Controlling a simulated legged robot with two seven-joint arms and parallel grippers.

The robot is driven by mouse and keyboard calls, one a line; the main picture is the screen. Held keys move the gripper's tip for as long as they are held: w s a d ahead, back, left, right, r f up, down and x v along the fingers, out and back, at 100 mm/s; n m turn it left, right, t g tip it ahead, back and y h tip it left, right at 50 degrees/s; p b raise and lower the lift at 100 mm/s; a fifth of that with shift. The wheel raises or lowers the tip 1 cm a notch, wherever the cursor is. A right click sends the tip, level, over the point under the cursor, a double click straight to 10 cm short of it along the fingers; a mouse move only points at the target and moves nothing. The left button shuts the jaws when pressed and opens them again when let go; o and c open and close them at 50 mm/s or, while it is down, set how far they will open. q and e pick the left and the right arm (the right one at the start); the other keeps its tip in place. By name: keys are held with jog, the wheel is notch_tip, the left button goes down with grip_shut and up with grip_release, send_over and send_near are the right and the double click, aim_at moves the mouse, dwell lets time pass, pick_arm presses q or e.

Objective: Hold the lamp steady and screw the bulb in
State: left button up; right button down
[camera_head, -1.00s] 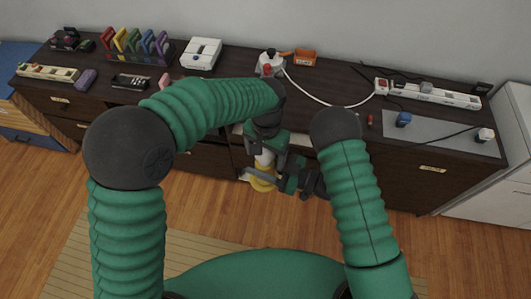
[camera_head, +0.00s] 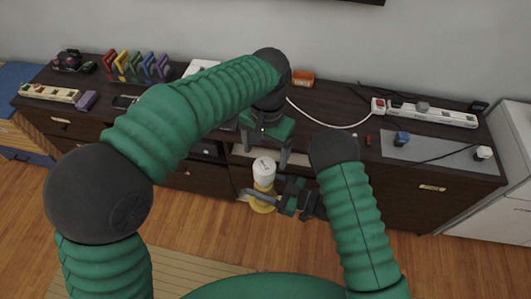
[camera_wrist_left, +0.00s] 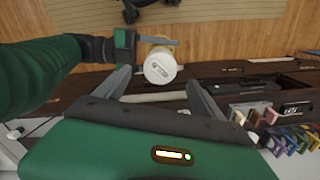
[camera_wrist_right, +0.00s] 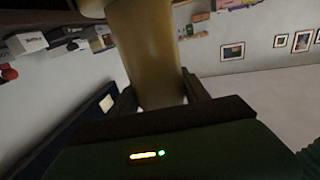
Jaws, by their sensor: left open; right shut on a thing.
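The yellow lamp (camera_head: 262,206) is upright in front of the dresser, held by my right gripper (camera_head: 272,193). In the right wrist view, its yellow body (camera_wrist_right: 147,50) is between the fingers. The white bulb (camera_head: 264,171) sits on top of the lamp; how far it is screwed in cannot be seen. My left gripper (camera_head: 268,152) is open and points down just above the bulb. In the left wrist view, the white bulb (camera_wrist_left: 160,68) lies between the spread fingers, with a gap on each side.
The dark dresser (camera_head: 440,152) runs behind the lamp. On it are a white power strip (camera_head: 432,115), an orange box (camera_head: 302,78), a grey mat (camera_head: 432,146) and coloured holders (camera_head: 137,65).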

pick_arm(q)
jog(key=a+r+n+t, duration=0.3)
jog(key=a+r+n, duration=0.35)
jog(key=a, duration=0.35)
jog(key=s+a+f, duration=0.5)
jog(key=a+f, duration=0.1)
jog(key=f, duration=0.3)
jog(key=s+a+f, duration=0.6)
jog(key=a+f, duration=0.1)
jog(key=f, duration=0.2)
jog(key=shift+s+a+f, duration=0.15)
jog(key=shift+s+f, duration=0.05)
jog(key=shift+f, duration=0.1)
jog(key=shift+w, duration=0.1)
